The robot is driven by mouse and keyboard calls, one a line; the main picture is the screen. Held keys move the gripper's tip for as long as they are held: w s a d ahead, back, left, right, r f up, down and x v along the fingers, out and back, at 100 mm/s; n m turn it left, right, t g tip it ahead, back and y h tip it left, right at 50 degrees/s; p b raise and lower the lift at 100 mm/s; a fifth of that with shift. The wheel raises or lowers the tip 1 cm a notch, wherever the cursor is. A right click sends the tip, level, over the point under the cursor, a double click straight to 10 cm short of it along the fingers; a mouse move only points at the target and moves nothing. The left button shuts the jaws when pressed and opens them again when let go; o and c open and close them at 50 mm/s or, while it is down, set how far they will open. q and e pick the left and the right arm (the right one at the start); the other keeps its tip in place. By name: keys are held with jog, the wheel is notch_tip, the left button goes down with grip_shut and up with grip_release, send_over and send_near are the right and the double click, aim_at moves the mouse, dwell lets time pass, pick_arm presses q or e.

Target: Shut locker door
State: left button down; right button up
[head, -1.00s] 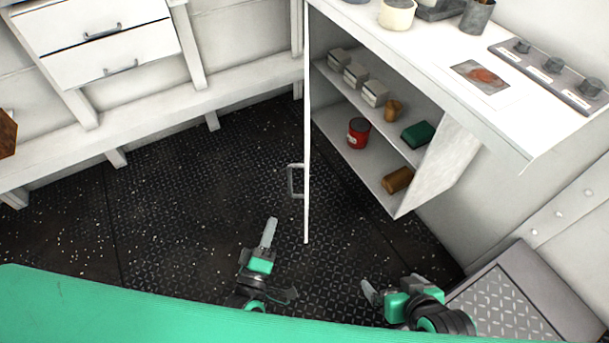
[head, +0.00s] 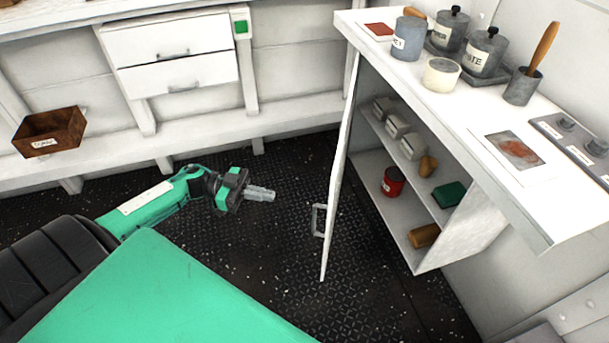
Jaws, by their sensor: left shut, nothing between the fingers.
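The white locker door (head: 338,178) stands open, swung out from the left side of the locker and seen nearly edge-on. Its grey bar handle (head: 318,220) is on the door's left face, low near the free edge. The locker (head: 447,248) is open, with its shelves in plain sight. My left gripper (head: 268,194) is shut and empty, to the left of the door and apart from the handle, pointing right. My right gripper is not in view.
On the shelves are several pale boxes, a red can (head: 392,182), a green block (head: 449,195) and a brown roll (head: 423,236). Jars stand on the white counter (head: 480,110). A brown bin (head: 48,132) sits on a ledge at left. The deck left of the door is clear.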

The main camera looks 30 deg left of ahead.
aim_at(317, 204)
pick_arm(q)
jog(key=x, duration=1.3)
jog(key=shift+d, duration=0.2)
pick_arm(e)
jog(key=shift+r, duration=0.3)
pick_arm(q)
jog(key=shift+w+d, duration=0.1)
